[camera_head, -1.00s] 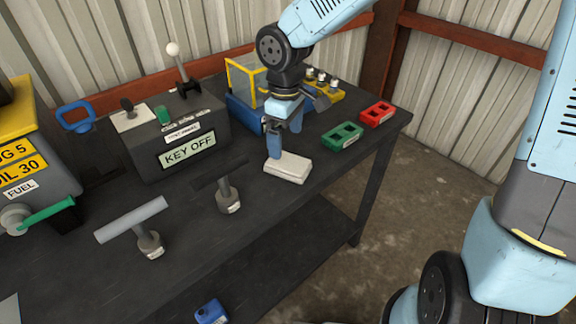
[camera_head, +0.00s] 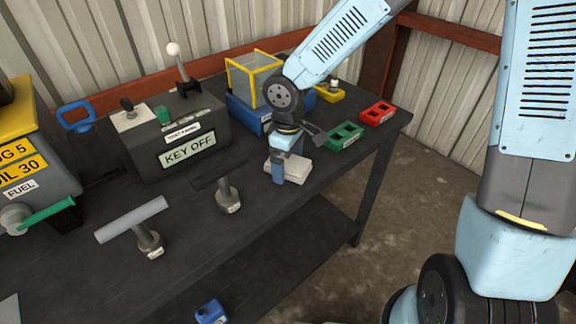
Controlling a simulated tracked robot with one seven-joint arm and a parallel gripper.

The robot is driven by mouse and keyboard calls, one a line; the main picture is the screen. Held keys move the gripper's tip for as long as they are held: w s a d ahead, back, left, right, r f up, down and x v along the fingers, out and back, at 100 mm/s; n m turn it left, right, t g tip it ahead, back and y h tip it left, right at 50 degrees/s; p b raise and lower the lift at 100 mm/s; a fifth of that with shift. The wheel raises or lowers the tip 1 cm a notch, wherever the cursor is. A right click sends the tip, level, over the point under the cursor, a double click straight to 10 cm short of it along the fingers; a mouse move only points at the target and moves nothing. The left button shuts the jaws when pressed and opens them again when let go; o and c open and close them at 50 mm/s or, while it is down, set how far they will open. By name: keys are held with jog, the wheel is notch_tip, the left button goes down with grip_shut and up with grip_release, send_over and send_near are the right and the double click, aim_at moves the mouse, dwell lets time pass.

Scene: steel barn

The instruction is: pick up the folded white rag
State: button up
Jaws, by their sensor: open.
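The folded white rag (camera_head: 300,168) lies flat on the dark workbench (camera_head: 95,262), near its front edge toward the right. My gripper (camera_head: 279,172) is open, pointing down at the rag's left side. One blue finger stands in front of the rag's left end and hides part of it. The other finger is hidden behind the wrist and cannot be made out. I cannot tell whether the fingers touch the rag.
A green block (camera_head: 346,136) and a red block (camera_head: 377,113) lie right of the rag. A yellow-framed clear box on a blue base (camera_head: 252,82) stands behind.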

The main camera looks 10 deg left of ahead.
aim_at(288, 161)
jog(key=c, duration=1.1)
jog(key=shift+r, duration=0.5)
notch_tip(288, 161, up, 2)
jog(key=shift+r, duration=0.2)
jog(key=s+d+r, duration=0.1)
jog(key=s+r, duration=0.1)
jog(key=r, duration=0.1)
jog(key=s+d+r, duration=0.1)
jog(key=s+r, duration=0.1)
jog(key=shift+d+r, duration=0.25)
jog(key=shift+d, duration=0.1)
jog(key=s+d+r, duration=0.4)
jog(key=s, duration=0.4)
jog(key=shift+d, duration=0.4)
